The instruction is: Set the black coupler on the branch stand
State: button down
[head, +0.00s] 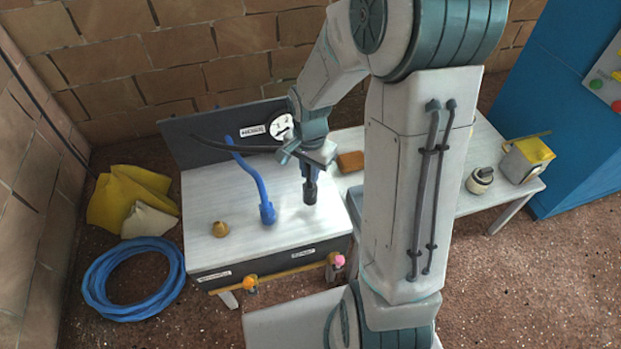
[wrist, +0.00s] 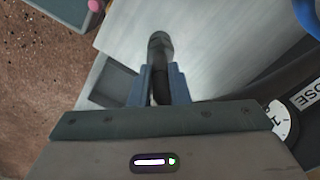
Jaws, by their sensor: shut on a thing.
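My gripper (head: 311,172) is shut on the black coupler (head: 310,193), a dark upright cylinder over the right part of the white bench top (head: 225,190). In the wrist view the blue-grey fingers of my gripper (wrist: 160,82) close around the coupler (wrist: 159,43), whose end points away from me. I cannot tell whether its lower end touches the bench top. A small label (head: 303,252) sits on the bench's dark front face, too small to read. I cannot pick out the branch stand for sure; my arm hides part of the bench's right side.
A blue hose (head: 250,172) stands left of the coupler, with a brass fitting (head: 219,229) farther left. A dark back panel (head: 190,140) carries a white gauge (head: 281,127). A yellow front pipe (head: 290,270) has orange and pink knobs. A dark recess (wrist: 110,85) shows in the wrist view.

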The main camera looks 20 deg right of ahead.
aim_at(310, 186)
jog(key=shift+f+b, duration=0.3)
jog(key=shift+f, duration=1.1)
jog(key=shift+f, duration=0.15)
jog(key=c, duration=1.4)
grip_release()
notch_tip(310, 186, up, 12)
jog(key=p, duration=0.3)
jog(key=s+r+n, duration=0.2)
jog(key=s+n, duration=0.1)
jog(key=s, duration=0.1)
jog(key=s+r+n+t, duration=0.1)
jog(key=s+r+n, duration=0.1)
jog(key=s, duration=0.3)
jog(key=s+r+n, duration=0.2)
jog(key=s+n, duration=0.2)
jog(key=s, duration=0.1)
jog(key=shift+d+r+n+t, duration=0.15)
jog(key=shift+d+n+t, duration=0.15)
jog(key=shift+n, duration=0.1)
